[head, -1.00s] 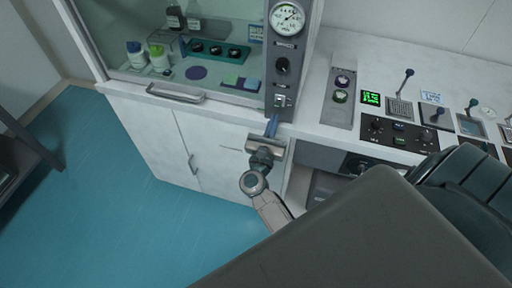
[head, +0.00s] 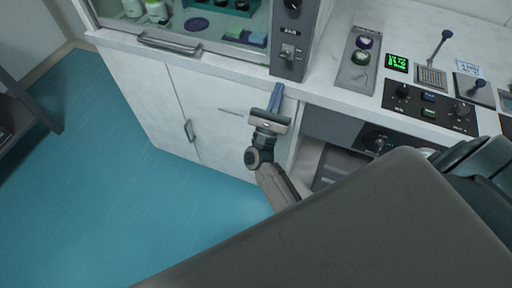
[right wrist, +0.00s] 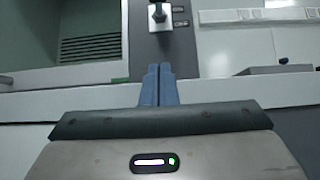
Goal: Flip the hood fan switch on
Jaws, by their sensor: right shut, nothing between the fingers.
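The fan switch (head: 288,52) is a small toggle on a light plate, low on the grey hood panel (head: 303,32) under a "FAN" label. It also shows at the top of the right wrist view (right wrist: 159,17), partly cut off by the frame's edge. I cannot tell its lever position clearly. My right gripper (head: 277,90) is shut and empty, its blue fingers together, below the switch and in front of the cabinet's upper edge. In the right wrist view its fingertips (right wrist: 158,70) point toward the panel, below the switch and apart from it. My left gripper is not in view.
The hood sash handle (head: 170,44) is left of the panel. A grey box with two round buttons (head: 359,60) and a black control unit (head: 428,108) stand on the white bench to the right. Blue floor (head: 90,190) is clear at left.

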